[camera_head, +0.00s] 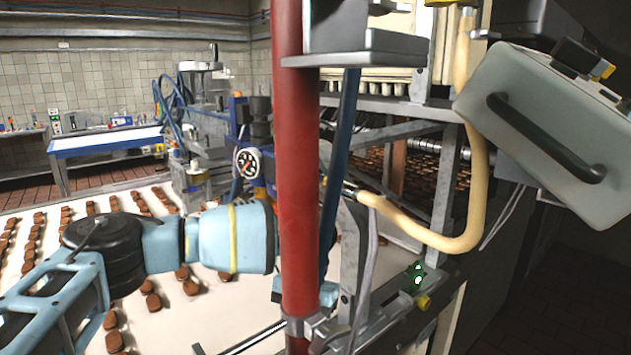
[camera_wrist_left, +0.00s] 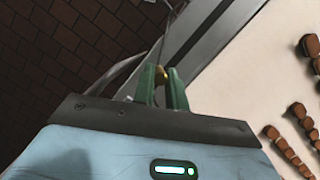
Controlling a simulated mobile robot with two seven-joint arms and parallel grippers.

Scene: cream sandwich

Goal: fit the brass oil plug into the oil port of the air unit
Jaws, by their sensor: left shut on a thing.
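In the head view my left arm reaches in from the left, and its hand is hidden behind the thick red post (camera_head: 297,180). In the left wrist view my left gripper (camera_wrist_left: 162,80) shows two green fingers shut on a small brass-coloured thing, the brass oil plug (camera_wrist_left: 162,72), mostly covered by the fingers. The air unit (camera_head: 262,135), with blue and black bodies and a round white gauge (camera_head: 248,163), stands just left of the post, partly hidden by it. I cannot make out its oil port. My right gripper is in neither view.
A cream hose (camera_head: 440,240) curves down on the right, beside a metal frame and a grey box with a black handle (camera_head: 545,140). A white belt (camera_head: 60,270) carries rows of brown biscuits. A dark blue bar (camera_head: 343,150) slants beside the post.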

